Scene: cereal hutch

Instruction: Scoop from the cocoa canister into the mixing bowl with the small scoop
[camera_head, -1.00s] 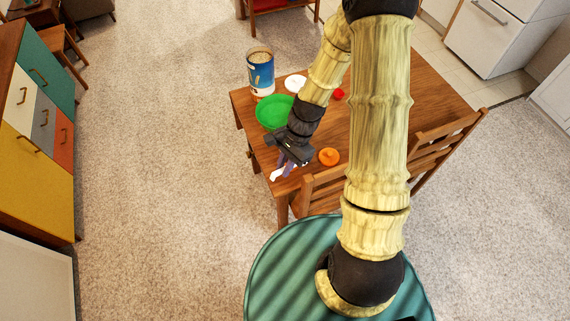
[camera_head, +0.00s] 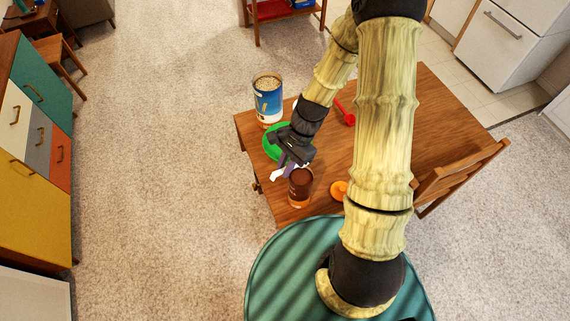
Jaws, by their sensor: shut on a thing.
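The cocoa canister (camera_head: 300,188) is an open brown cylinder with dark contents, standing near the table's front left edge. My gripper (camera_head: 287,168) is just behind and to the left of its rim in the picture, shut on a small white scoop (camera_head: 277,174). Only part of the scoop shows, and I cannot tell whether it holds anything. The green mixing bowl (camera_head: 270,147) stands behind my gripper, which partly hides it. An orange lid (camera_head: 339,190) lies right of the canister, partly behind my arm.
A blue and white tub (camera_head: 268,99) with pale contents stands at the table's back left. A red scoop (camera_head: 346,113) lies on the wooden table (camera_head: 447,105), right of my forearm. A chair (camera_head: 466,172) stands at the right. Bare tabletop shows at the right.

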